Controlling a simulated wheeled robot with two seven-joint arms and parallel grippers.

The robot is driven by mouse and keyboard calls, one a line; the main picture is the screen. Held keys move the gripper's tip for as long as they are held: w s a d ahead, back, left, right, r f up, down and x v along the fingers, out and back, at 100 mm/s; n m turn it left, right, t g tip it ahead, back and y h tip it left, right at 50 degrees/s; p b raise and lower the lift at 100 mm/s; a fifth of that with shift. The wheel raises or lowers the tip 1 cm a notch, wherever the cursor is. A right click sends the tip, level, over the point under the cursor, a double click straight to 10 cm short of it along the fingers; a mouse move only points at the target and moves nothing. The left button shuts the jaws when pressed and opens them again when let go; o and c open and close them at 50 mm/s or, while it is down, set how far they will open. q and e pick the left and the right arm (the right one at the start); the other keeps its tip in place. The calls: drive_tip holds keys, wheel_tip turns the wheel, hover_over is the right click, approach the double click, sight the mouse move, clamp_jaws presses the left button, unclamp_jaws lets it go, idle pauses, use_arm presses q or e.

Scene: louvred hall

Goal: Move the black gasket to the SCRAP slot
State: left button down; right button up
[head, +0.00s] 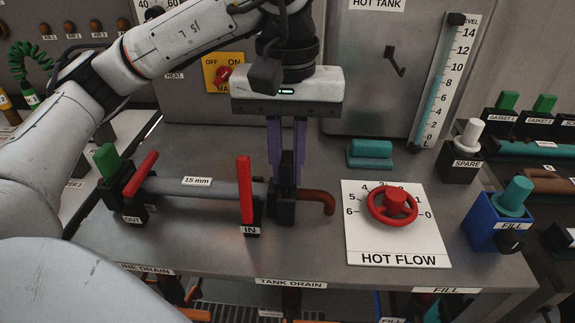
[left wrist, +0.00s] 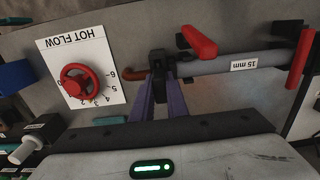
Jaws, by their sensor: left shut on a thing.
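My left gripper (head: 287,172) points down over the black pipe fitting (head: 285,212) at the right end of the 15 mm pipe. Its purple fingers are shut on a narrow upright black piece, which looks like the black gasket (head: 287,163). The piece still sits at the fitting, and its lower part is hidden there. In the left wrist view the same black piece (left wrist: 157,62) shows between the fingertips. I can read no SCRAP label in either view. My right gripper is not in view.
The red IN lever (head: 245,190) stands upright just left of the fingers; the red OUT lever (head: 140,174) is tilted. A red-brown elbow (head: 318,198) and the HOT FLOW wheel (head: 392,206) lie right. GASKET holders (head: 503,122), SPARE (head: 465,160) and a blue FILL box (head: 495,222) stand far right.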

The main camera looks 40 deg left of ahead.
use_arm(q)
drive_tip(key=shift+r+p, duration=0.55)
drive_tip(key=shift+r, duration=0.3)
wheel_tip(320, 180, up, 9)
drive_tip(key=p, duration=0.8)
drive_tip(key=shift+f, duration=0.15)
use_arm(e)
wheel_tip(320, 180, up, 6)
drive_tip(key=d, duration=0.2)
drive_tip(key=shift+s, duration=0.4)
use_arm(q)
drive_tip(key=shift+f, duration=0.1)
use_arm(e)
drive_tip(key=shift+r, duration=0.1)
